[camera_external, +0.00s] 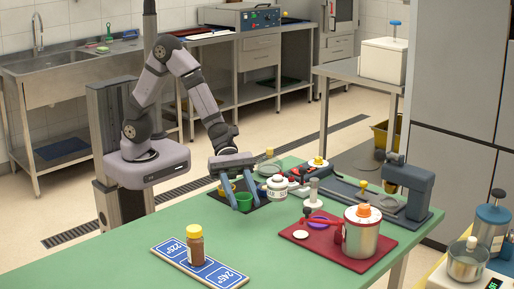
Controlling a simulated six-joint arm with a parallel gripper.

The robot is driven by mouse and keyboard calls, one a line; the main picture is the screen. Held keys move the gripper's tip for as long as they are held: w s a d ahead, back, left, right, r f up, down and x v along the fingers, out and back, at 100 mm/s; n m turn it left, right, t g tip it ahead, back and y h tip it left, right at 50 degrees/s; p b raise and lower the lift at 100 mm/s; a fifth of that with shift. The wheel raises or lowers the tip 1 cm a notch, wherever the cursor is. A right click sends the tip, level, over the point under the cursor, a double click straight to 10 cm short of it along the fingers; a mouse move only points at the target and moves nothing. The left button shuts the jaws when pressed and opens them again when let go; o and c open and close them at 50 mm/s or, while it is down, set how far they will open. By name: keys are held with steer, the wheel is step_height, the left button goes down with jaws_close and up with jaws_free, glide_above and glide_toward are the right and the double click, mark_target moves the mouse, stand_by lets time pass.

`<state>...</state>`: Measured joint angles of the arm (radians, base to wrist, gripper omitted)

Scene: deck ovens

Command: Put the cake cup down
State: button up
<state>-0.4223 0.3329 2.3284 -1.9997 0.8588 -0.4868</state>
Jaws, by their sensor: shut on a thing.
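My gripper (238,204) reaches down over the green table (150,262), with its blue fingers pointing downward. It is shut on a small green cup (244,199), which I take to be the cake cup. The cup is low, near the front edge of a dark tray (261,200). I cannot tell whether its base touches anything.
A white lidded jar (277,187) stands close to the right of the gripper. A blue marked board (222,276) carries a brown yellow-capped bottle (195,247) in front. A red mat (322,253) holds a large orange-lidded canister (361,235). The table's left middle is clear.

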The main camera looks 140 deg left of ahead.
steer(key=s+p, duration=0.2)
steer(key=p, duration=0.1)
steer(key=s+d+m+g+h+p, duration=0.1)
steer(key=s+p, duration=0.1)
steer(key=p, duration=0.1)
steer(key=s+m+h+p, duration=0.1)
steer(key=s+p, duration=0.1)
steer(key=p, duration=0.1)
steer(key=shift+d+r+g, duration=0.15)
steer(key=shift+r+g, duration=0.15)
step_height(320, 180, up, 4)
steer(key=m+g+h+p, duration=0.1)
steer(key=m+h+p, duration=0.1)
steer(key=p, duration=0.9)
glide_above(201, 213)
steer(key=shift+r, duration=0.15)
steer(key=shift+w+f+p, duration=0.1)
steer(key=shift+f+p, duration=0.35)
steer(key=shift+f, duration=2.75)
steer(key=shift+f+p, duration=0.45)
steer(key=shift+f, duration=1.4)
steer(key=shift+f, duration=0.1)
steer(key=o, duration=1)
steer(key=shift+o, duration=0.2)
